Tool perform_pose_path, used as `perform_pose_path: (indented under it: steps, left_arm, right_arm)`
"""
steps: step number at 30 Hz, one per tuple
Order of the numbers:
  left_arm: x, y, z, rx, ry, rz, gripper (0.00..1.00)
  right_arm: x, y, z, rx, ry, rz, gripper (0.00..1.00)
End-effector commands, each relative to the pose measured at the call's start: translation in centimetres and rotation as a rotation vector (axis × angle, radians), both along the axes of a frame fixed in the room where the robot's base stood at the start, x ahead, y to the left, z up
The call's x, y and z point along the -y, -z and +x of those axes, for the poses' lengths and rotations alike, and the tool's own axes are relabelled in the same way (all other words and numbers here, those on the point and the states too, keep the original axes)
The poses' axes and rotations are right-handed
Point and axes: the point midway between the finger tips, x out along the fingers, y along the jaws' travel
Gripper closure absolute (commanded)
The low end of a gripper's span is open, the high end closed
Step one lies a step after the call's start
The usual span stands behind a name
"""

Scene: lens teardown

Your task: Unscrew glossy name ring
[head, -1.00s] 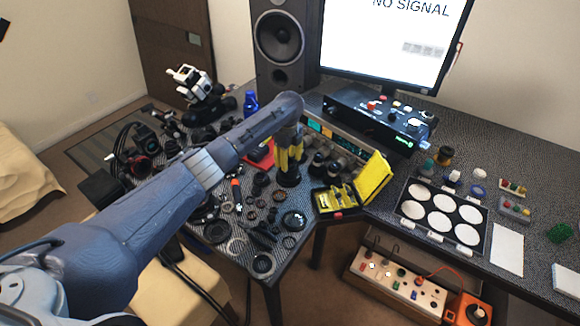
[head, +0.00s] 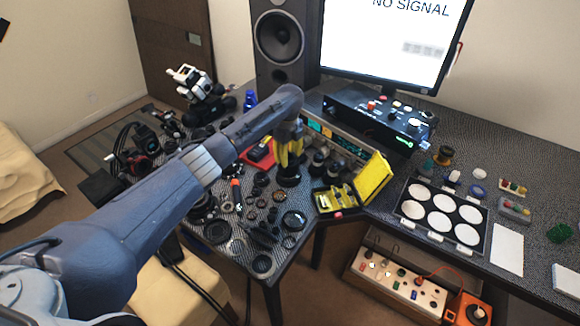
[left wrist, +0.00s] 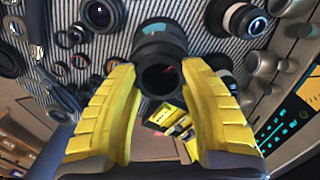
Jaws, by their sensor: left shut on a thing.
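A dark, upright lens barrel (head: 288,178) stands near the right edge of the part-covered table. My left gripper (head: 289,163), with yellow fingers, points down over it. In the left wrist view the barrel (left wrist: 160,50) shows as a black cylinder with a dark round opening, between the tips of the yellow fingers (left wrist: 158,72). The left gripper is shut on this lens at its upper end. I cannot make out the glossy name ring as a separate part; the fingers and the small size hide the rim. My right gripper is not in view.
Loose rings and lens parts (head: 262,261) crowd the table around the barrel. An open yellow case (head: 372,180) stands close to its right. Other dark lenses (head: 318,160) and a long grey device (head: 340,137) are just behind. A red tray (head: 250,160) lies behind left.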

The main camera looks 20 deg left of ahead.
Motion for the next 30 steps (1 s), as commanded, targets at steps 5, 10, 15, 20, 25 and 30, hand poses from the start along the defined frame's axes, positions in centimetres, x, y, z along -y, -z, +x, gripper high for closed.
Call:
perform_pose_path:
  steps: [5,10,15,20,25,30]
  left_arm:
    - [0.0,-1.0,0.0,0.001,0.001,-0.002,1.00]
    - [0.0,-2.2,0.1,0.002,0.000,-0.001,1.00]
    - [0.0,-3.2,0.0,0.002,0.000,-0.001,1.00]
    - [0.0,-3.8,0.0,0.001,0.001,0.000,1.00]
    - [0.0,-3.9,0.0,0.000,0.000,0.000,1.00]
    - [0.0,-3.9,0.0,0.000,0.000,0.000,1.00]
  right_arm:
    - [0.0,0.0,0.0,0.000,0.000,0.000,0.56]
    - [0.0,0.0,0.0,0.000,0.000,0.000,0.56]
    - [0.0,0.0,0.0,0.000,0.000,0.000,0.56]
    - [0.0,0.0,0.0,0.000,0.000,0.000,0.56]
    - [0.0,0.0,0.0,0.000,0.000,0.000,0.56]
    - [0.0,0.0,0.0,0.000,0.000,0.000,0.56]
